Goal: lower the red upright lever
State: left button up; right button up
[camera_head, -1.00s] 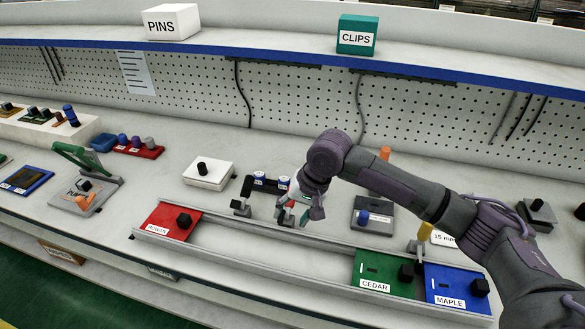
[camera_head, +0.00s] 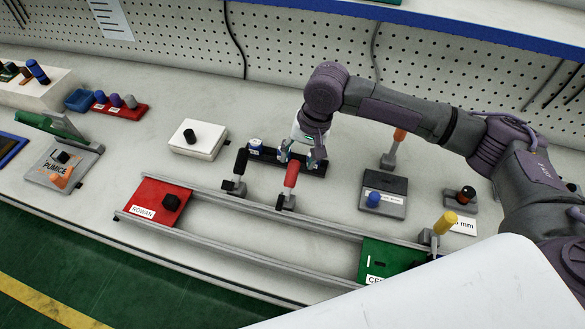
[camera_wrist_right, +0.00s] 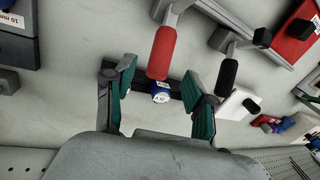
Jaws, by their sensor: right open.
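The red lever (camera_head: 291,175) stands upright on a small grey base behind the rail track, right beside a black-handled lever (camera_head: 240,162). My right gripper (camera_head: 306,152) is open just behind and above the red handle's top in the head view. In the right wrist view the red handle (camera_wrist_right: 161,52) lies just beyond the gap between my open green-padded fingertips (camera_wrist_right: 158,76). The black handle (camera_wrist_right: 227,76) is outside the right-hand finger. I see no contact with the red handle. My left gripper is not in view.
A dark holder with blue-and-white items (camera_head: 258,150) sits behind the levers. An orange lever (camera_head: 398,137) and a yellow lever (camera_head: 444,223) stand to the right. The red ROWAN block (camera_head: 155,200) and green CEDAR block (camera_head: 382,262) sit in the rail track (camera_head: 250,242).

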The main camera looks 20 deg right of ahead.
aim_at(295, 167)
jog(key=x, duration=0.5)
jog(key=shift+w+f, duration=0.1)
jog(key=shift+f, duration=0.3)
jog(key=shift+a+f, duration=0.15)
jog(key=shift+f, duration=0.3)
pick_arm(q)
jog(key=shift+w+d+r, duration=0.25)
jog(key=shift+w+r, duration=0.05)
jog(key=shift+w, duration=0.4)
pick_arm(e)
grip_shut()
